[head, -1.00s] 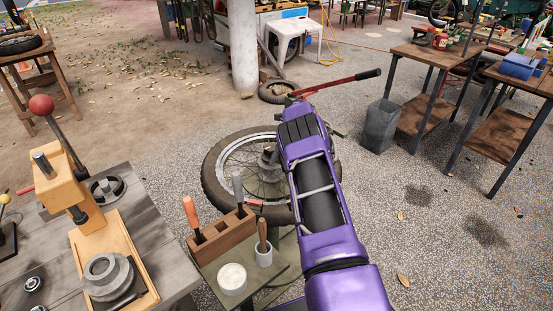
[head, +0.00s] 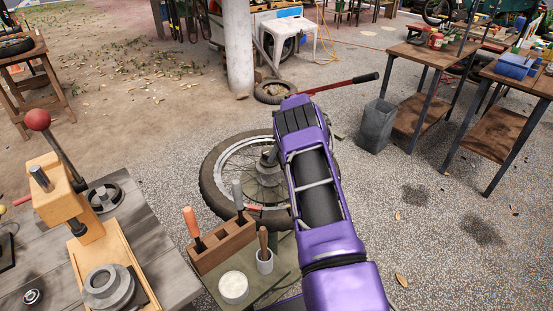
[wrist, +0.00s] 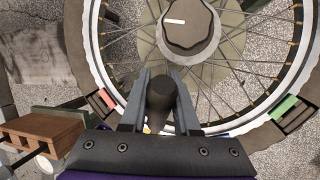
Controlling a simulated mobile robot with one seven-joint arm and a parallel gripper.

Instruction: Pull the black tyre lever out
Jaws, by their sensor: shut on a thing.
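The wheel (head: 213,190) lies flat, with its tyre and spokes showing; it also fills the wrist view (wrist: 300,70). In the wrist view, my gripper (wrist: 160,80) is over the near rim, its two grey fingers shut on a dark, round-ended handle (wrist: 160,98), which looks like the black tyre lever. Its lower end is hidden by the gripper, so I cannot tell whether it still touches the rim. A red piece (wrist: 107,98) and a green piece (wrist: 284,105) sit at the tyre's edge to either side. In the head view, my purple arm hides the gripper.
A wooden block with handled tools (head: 222,242), a white round tub (head: 233,287) and a small cup (head: 264,262) stand left of my arm. A red bar with a black grip (head: 340,84) sticks out beyond the arm. A grey bin (head: 376,127) stands right.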

